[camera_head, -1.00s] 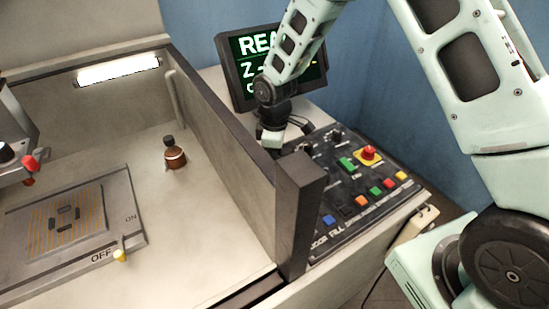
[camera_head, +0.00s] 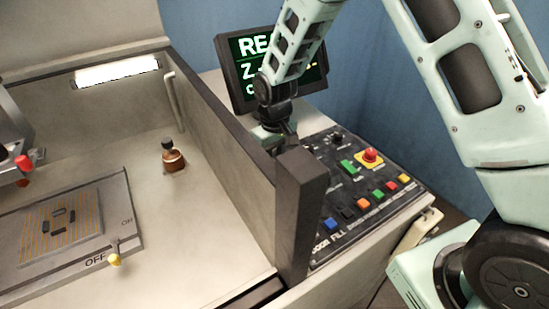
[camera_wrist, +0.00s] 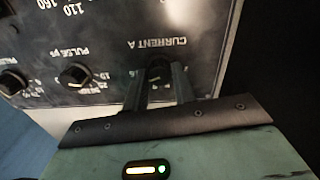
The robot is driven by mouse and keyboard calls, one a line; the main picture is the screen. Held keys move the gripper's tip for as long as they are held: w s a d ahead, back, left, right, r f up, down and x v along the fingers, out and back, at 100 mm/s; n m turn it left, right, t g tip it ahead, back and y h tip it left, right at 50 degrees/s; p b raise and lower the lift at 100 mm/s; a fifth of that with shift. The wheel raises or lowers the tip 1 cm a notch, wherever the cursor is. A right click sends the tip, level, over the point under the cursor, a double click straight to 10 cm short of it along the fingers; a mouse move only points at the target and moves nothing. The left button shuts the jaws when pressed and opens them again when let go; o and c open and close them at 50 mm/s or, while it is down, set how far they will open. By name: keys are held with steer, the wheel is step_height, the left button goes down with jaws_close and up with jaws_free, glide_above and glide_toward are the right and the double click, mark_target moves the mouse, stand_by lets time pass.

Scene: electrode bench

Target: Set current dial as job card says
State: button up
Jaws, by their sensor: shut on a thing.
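The current dial (camera_wrist: 157,71) is a small dark knob under the upside-down label CURRENT A on the dark panel in the wrist view. My gripper (camera_wrist: 158,84) has a finger on each side of it and is shut on it. The fingers partly hide the knob and its scale, so its setting cannot be read. In the head view my gripper (camera_head: 273,135) is down at the back left of the control panel (camera_head: 340,205), partly hidden by the enclosure wall, and the dial is hidden there. I can make out no job card.
Two other knobs, one a pulse knob (camera_wrist: 76,75), sit left of the dial in the wrist view. A red emergency button (camera_head: 370,156) and several coloured buttons are on the panel. A monitor (camera_head: 240,85) stands behind my arm. A dark post (camera_head: 300,215) rises close by.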

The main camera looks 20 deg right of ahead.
stand_by(0.3)
steer(key=o, duration=1)
steer(key=shift+r, duration=0.15)
step_height(320, 180, up, 17)
steer(key=b, duration=0.2)
steer(key=shift+r+b, duration=0.1)
steer(key=shift+b, duration=0.3)
